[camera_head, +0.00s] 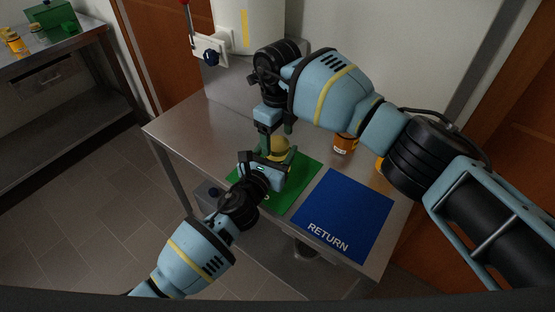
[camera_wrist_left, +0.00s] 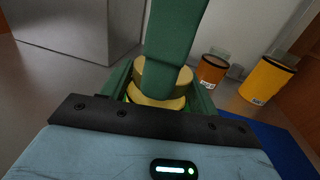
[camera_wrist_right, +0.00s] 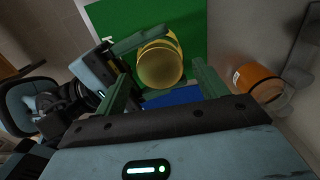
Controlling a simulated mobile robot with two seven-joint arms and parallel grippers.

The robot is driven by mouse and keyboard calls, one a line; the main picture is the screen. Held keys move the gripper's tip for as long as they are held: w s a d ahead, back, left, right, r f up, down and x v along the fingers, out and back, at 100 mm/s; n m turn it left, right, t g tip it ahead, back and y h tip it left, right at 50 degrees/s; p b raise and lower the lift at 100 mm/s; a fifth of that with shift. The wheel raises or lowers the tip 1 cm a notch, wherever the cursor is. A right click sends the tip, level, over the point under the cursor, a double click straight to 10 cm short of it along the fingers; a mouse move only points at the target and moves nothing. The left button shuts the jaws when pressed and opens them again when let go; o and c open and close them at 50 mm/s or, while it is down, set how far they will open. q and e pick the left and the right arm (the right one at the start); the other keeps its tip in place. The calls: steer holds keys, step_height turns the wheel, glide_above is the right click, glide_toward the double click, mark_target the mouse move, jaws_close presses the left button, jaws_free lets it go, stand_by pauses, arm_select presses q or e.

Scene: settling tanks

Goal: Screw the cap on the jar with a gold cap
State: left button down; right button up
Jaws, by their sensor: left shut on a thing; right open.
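The gold cap (camera_head: 281,145) is above the green mat (camera_head: 302,178) on the metal table. I cannot tell whether the cap is seated. My left gripper (camera_head: 276,163) is shut on the jar from the front, low around its body, which is mostly hidden. My right gripper (camera_head: 275,132) is open above. In the right wrist view the gold cap (camera_wrist_right: 160,64) lies ahead, between and beyond its fingertips (camera_wrist_right: 165,85).
A blue mat marked RETURN (camera_head: 345,212) lies right of the green one. A white machine (camera_head: 245,30) stands at the back. Another bench (camera_head: 50,60) is at the left.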

steer(key=shift+f, duration=0.75)
steer(key=c, duration=1)
steer(key=shift+m, duration=1.7)
steer(key=o, duration=1.1)
steer(key=shift+c, duration=0.2)
steer(key=shift+r, duration=0.1)
steer(key=shift+r, duration=2.15)
